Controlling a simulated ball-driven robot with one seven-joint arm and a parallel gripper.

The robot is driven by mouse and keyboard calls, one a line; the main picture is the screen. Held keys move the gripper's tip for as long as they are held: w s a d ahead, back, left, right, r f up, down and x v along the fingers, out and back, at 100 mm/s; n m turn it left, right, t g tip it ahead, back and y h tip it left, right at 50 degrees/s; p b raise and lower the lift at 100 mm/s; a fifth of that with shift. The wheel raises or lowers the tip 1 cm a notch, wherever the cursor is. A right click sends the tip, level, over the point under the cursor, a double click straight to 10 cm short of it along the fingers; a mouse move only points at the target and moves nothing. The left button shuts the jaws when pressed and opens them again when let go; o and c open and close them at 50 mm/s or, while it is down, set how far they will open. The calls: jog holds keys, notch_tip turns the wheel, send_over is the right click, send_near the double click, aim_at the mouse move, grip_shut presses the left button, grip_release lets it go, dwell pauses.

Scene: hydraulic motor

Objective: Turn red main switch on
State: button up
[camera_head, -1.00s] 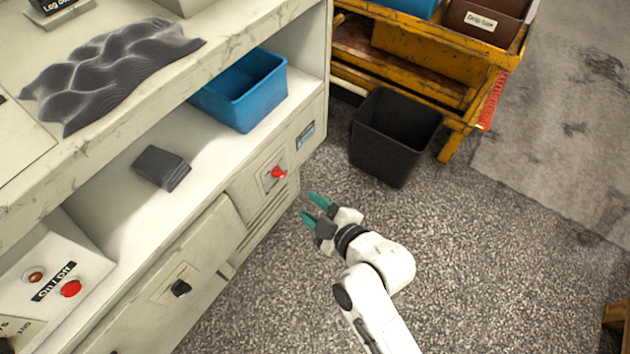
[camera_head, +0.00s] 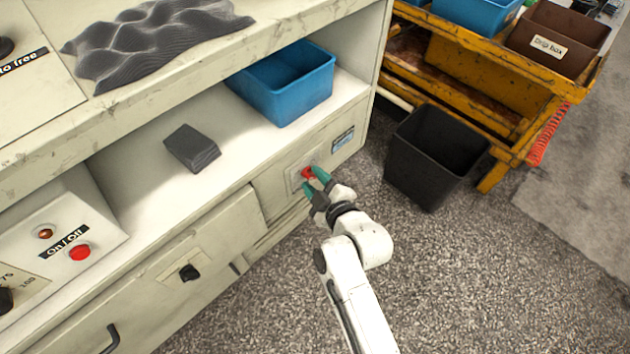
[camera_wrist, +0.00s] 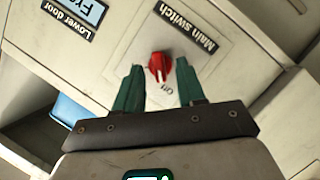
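The red main switch (camera_head: 307,174) is a small rotary knob on a pale plate on the front of the grey cabinet. In the wrist view the knob (camera_wrist: 160,66) sits between the tips of my two green fingers, beside the label "Main switch" (camera_wrist: 186,27). My gripper (camera_head: 315,178) is at the switch. In the wrist view my gripper (camera_wrist: 158,76) is open, with a gap between each finger and the knob. The word near the knob is partly legible and upside down.
A black bin (camera_head: 436,158) stands on the floor right of the switch, by a yellow rack (camera_head: 497,165). A blue bin (camera_head: 288,84) and a dark block (camera_head: 192,148) sit on the shelf above.

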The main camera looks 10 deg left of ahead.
jog(key=shift+w+a, duration=0.15)
grip_shut()
dwell(0.4)
